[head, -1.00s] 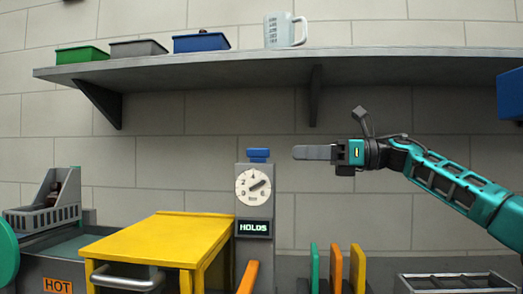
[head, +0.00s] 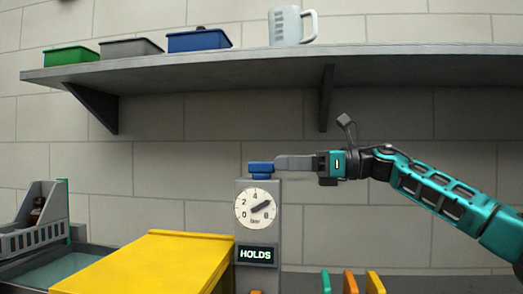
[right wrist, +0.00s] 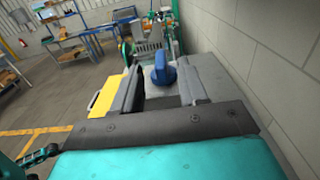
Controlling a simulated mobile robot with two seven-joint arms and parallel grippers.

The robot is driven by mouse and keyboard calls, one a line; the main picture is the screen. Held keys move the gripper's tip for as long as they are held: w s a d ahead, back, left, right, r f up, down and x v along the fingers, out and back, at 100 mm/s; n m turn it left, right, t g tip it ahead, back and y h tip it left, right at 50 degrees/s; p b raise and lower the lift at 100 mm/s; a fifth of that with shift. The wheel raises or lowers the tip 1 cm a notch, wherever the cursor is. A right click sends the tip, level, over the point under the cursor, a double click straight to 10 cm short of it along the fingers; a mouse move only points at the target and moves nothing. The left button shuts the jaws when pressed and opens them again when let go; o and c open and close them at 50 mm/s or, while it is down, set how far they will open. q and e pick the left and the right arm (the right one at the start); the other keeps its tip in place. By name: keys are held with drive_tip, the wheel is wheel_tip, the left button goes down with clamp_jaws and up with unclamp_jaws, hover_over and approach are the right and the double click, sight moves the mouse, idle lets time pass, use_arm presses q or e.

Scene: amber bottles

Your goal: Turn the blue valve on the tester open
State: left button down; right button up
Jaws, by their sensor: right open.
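The tester (head: 242,222) is a grey post against the wall with a round dial and a lit display reading HOLDS. The blue valve (head: 261,169) sits on its top. My right gripper (head: 278,163) comes in level from the right, its fingertips at the valve's right edge. In the right wrist view the blue valve (right wrist: 162,72) stands in the gap between the two open fingers, near their tips. The fingers hold nothing, and whether either one touches the valve I cannot tell. My left gripper is not in view.
A yellow cabinet (head: 160,262) stands left of the tester, with a bath (head: 65,270) and a grey rack beyond. Coloured upright panels (head: 349,281) stand at lower right. A shelf (head: 250,62) with bins and a jug runs overhead. Wall space around the arm is clear.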

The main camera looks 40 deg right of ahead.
sight(262, 170)
drive_tip(key=p+x, duration=0.1)
drive_tip(key=x, duration=0.1)
drive_tip(key=p+x, duration=0.1)
drive_tip(key=x, duration=0.1)
drive_tip(key=shift+w+a+r, duration=0.15)
drive_tip(key=shift+r, duration=0.1)
drive_tip(key=shift+w+a+f+p, duration=0.25)
drive_tip(key=shift+w+a+p, duration=0.2)
drive_tip(key=shift+w, duration=0.15)
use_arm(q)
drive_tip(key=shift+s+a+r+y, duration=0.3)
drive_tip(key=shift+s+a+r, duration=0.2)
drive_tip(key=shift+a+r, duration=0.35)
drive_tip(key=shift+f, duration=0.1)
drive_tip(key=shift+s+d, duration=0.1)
use_arm(e)
clamp_jaws()
